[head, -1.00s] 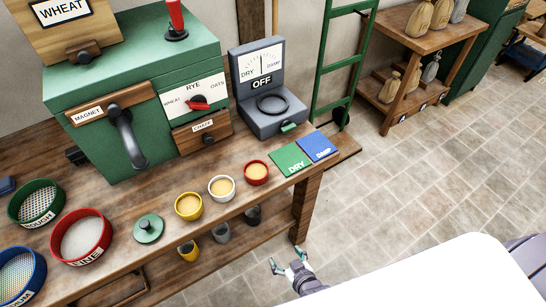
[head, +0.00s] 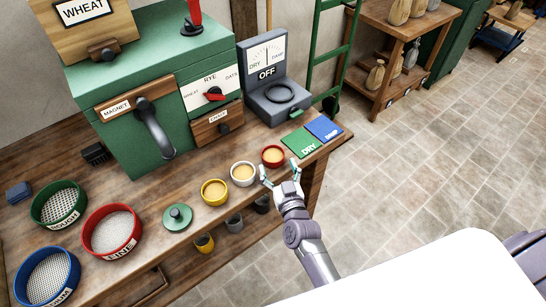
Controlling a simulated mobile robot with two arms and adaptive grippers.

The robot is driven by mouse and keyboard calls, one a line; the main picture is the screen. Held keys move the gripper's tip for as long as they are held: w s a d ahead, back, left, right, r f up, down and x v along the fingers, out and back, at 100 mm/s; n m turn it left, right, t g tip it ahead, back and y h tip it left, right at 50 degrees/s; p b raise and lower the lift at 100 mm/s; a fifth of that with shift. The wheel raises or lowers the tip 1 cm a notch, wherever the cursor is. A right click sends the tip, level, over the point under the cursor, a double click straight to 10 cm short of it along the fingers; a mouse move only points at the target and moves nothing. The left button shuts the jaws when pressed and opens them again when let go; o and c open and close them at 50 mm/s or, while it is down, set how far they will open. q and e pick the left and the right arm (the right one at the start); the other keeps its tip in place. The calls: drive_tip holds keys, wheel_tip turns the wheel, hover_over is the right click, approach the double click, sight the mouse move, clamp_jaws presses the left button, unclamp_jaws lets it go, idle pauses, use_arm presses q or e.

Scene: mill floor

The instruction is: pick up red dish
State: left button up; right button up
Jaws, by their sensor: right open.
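The red dish (head: 273,157) is a small round bowl of tan meal near the front right of the wooden bench. My right gripper (head: 280,169) is open, its two fingers pointing toward the red dish from the front, just short of it in the picture. Whether a fingertip touches the dish I cannot tell. Nothing is between the fingers that I can see. My left gripper is not in view.
A white dish (head: 243,174) and a yellow dish (head: 214,193) stand left of the red one. The green DRY card (head: 301,143) and blue DAMP card (head: 324,129) lie to its right. A grey meter (head: 272,95) stands behind. Sieves sit further left.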

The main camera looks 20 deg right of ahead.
sight(270, 146)
drive_tip(key=w, duration=0.5)
drive_tip(key=shift+w+r+p, duration=0.1)
drive_tip(key=shift+r+p, duration=0.05)
drive_tip(key=shift+p, duration=0.2)
drive_tip(key=shift+c, duration=0.3)
drive_tip(key=c, duration=0.8)
drive_tip(key=shift+c, duration=0.6)
drive_tip(key=shift+r, duration=0.2)
